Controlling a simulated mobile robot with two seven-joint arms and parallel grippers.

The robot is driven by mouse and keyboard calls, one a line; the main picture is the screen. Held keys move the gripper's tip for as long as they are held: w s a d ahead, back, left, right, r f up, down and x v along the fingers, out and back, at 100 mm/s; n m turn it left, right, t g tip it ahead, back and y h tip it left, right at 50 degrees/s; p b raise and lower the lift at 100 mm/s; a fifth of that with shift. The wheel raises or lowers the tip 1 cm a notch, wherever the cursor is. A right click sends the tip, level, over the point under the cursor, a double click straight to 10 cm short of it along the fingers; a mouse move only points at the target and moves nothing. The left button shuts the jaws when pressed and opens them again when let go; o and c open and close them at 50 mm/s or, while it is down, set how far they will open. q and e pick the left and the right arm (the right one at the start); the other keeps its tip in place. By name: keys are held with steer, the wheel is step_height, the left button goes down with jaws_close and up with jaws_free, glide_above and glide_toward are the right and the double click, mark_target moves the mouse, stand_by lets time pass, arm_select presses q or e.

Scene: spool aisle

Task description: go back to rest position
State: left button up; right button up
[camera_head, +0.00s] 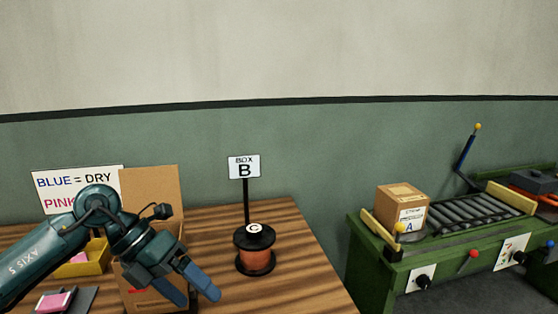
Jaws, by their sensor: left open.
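My left gripper (192,289) comes in from the left on a teal arm. Its two blue fingers are apart and nothing shows between them. It is in front of an open cardboard box (151,187) on the wooden table and hides part of it. A spool (256,260) with copper-coloured winding and a black top marked C stands upright to the right of the fingers, apart from them. My right gripper is not in view.
A BOX B sign (244,167) rises behind the spool. A yellow tray (97,256) and a pink item (55,301) lie at left, partly behind my arm. A green roller bench (378,276) with a closed carton (401,208) stands at right, past a gap.

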arm_select(q)
steer(key=s+d+r+n+h, duration=0.1)
steer(key=s+d+n+h, duration=0.3)
steer(key=d+h, duration=0.7)
steer(key=a+f+n+t+y+p, duration=0.1)
steer(key=a+f+n+t+y, duration=0.35)
steer(key=n, duration=0.45)
steer(key=a+f+n+t+y, duration=0.1)
steer(key=f+n+t+y, duration=0.2)
steer(key=f+n+t, duration=0.5)
steer(key=a+f+n+t+y+p, duration=0.15)
steer(key=n+t+y, duration=0.3)
steer(key=n, duration=0.65)
steer(key=s+a+f+n+g+y, duration=0.3)
steer(key=s+f+n+g, duration=0.2)
steer(key=s+f, duration=0.5)
step_height(320, 180, down, 3)
steer(key=shift+s+a+f+n+g, duration=0.15)
steer(key=shift+s+a+n+g, duration=0.15)
steer(key=shift+n, duration=0.1)
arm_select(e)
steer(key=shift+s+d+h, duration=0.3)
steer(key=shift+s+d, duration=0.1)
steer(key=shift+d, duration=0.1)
arm_select(q)
steer(key=shift+c, duration=0.3)
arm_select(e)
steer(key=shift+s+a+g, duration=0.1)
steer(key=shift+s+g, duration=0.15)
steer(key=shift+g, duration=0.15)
